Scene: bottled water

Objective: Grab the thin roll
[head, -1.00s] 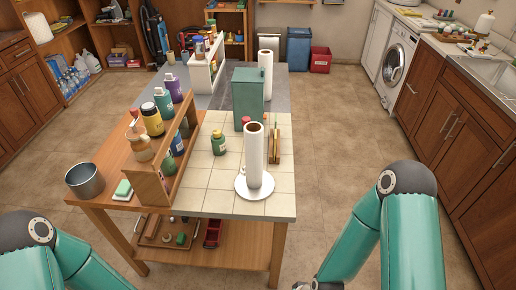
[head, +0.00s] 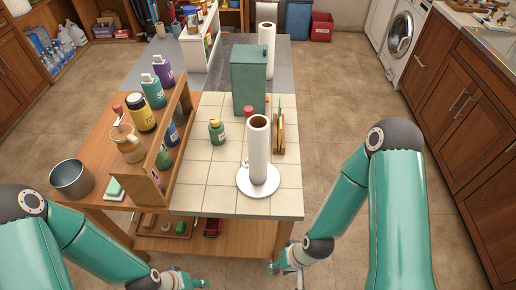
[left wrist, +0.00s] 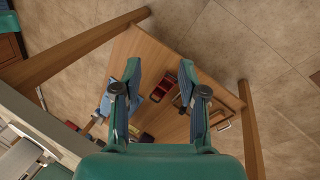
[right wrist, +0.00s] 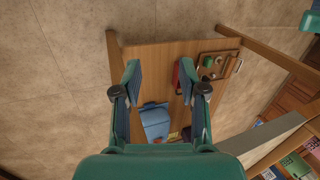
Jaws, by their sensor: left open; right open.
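A white paper roll (head: 258,155) stands upright on a round white base (head: 258,189) near the table's front right edge. A second white roll (head: 266,38) stands farther back behind a green canister. I cannot tell for certain which one counts as the thin roll. My right gripper (head: 273,268) is low, beside the table's front right leg, below and apart from the front roll. The right wrist view shows its fingers (right wrist: 160,70) apart and empty. My left gripper (head: 203,284) is at the bottom edge, in front of the table. The left wrist view shows its fingers (left wrist: 160,70) apart and empty.
The tiled table (head: 215,190) also bears a green canister (head: 249,85), a small green bottle (head: 217,131) and a wooden rack (head: 158,185) with several bottles. A metal pot (head: 72,178) sits at left. A lower shelf (head: 250,235) holds small items. The right floor is clear.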

